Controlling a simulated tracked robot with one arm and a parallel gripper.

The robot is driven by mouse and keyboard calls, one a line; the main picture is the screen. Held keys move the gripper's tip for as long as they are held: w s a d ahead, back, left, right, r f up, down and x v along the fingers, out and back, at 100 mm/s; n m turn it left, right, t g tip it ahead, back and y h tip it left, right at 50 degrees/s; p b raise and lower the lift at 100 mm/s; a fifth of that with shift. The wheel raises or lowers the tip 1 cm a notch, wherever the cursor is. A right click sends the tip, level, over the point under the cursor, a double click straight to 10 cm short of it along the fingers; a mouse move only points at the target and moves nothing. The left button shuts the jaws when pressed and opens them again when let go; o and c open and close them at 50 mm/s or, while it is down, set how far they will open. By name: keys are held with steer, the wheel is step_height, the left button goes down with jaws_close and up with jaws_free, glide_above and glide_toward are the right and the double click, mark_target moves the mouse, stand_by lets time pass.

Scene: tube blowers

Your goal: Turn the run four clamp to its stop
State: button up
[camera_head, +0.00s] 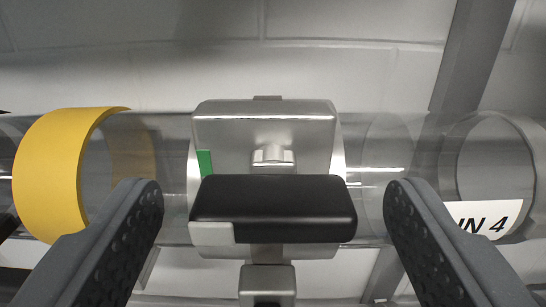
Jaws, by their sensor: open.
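The run four clamp (265,125) is a silver metal block around a clear horizontal tube, in the middle of the view. Its black handle (272,208) lies level across the front of the clamp, with a light grey piece at its lower left. A green mark (205,163) shows at the clamp's left side. My gripper (272,210) is open, with one dark textured finger to each side of the handle. Visible gaps lie between handle and fingers; I cannot tell their depth relative to it. A white label ending in "N 4" (484,218) is on the tube at right.
A yellow band (48,175) wraps the clear tube (375,150) to the left. A grey post (470,60) slants behind the tube at upper right. A small metal block (267,282) sits below the clamp. A pale block wall stands behind.

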steer(key=shift+w, duration=0.4)
